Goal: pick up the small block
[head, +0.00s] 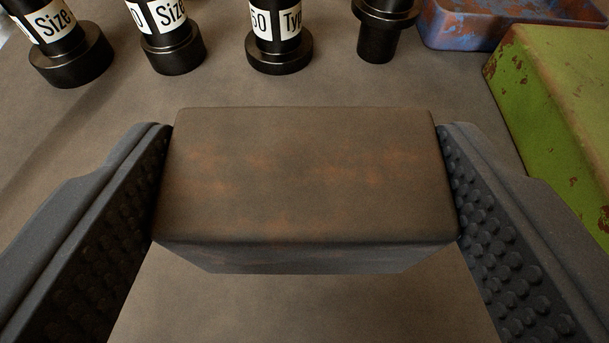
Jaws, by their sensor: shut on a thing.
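The small block (305,180) is a brown-grey, rust-stained rectangular block in the middle of the head view. My gripper (305,190) is shut on it, with one dark, studded finger pressed against its left end and the other against its right end. The block's top and near side show. Its far side and underside are hidden, so I cannot tell for sure whether it touches the grey-brown surface below.
Several black axle parts stand along the back, some with white labels, one a labelled part (281,30) and one plain part (382,30). A blue, rusty tray (470,37) is at the back right. A green, rust-spotted box (560,110) stands right. The surface (250,88) between is clear.

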